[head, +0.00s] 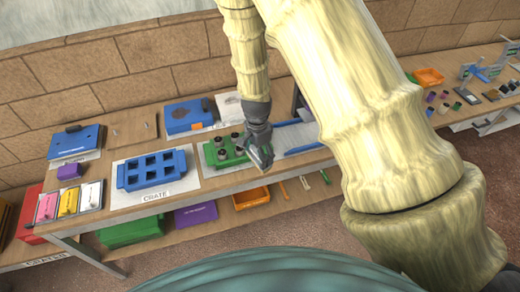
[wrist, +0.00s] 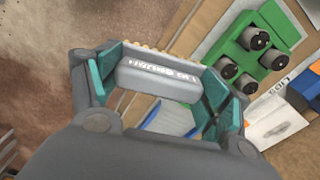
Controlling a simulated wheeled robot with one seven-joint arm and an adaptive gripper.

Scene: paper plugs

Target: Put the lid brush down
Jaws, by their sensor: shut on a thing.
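My gripper (head: 260,152) hangs over the table beside the green holder (head: 214,157), at its right. In the wrist view my gripper (wrist: 165,85) is shut on the lid brush (wrist: 160,77), a grey block with white lettering that appears upside down. The brush lies between the two teal-lined fingers. In the head view the brush is hard to make out from the gripper. A blue-edged tray with a pale floor (head: 305,137) lies right of the gripper. A blue and pale shape (wrist: 170,118) shows below the brush in the wrist view; I cannot tell which thing it is.
The green holder bears several grey cylinders; it also shows in the wrist view (wrist: 285,20). A blue crate (head: 122,178) with square pockets stands left of it. A blue box (head: 185,117) stands behind. An orange bin (head: 252,197) sits on the lower shelf.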

